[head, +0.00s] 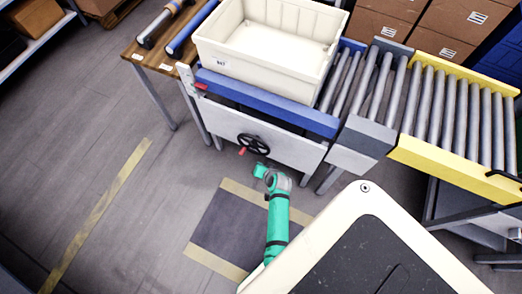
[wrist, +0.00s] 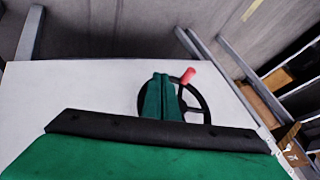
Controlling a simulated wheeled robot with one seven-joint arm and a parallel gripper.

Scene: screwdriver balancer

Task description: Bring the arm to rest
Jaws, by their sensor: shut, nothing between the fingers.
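My arm (head: 277,228) is green and reaches from my body toward the front of the conveyor station. My gripper (head: 260,170) is at its end, just below a black handwheel (head: 253,144) with a red handle (head: 241,151) on the white front panel. In the wrist view, the fingers of my gripper (wrist: 161,98) are together and empty. They cover part of the handwheel (wrist: 201,101), whose red handle (wrist: 188,75) shows at upper right. Whether the fingers touch the wheel cannot be told.
A cream crate (head: 265,60) stands on the blue-edged station. Roller conveyors (head: 455,105) run to the right, with a yellow side rail (head: 440,170). A wooden bench (head: 160,60) with tools is at left. The floor at left is open, with a yellow line (head: 100,210).

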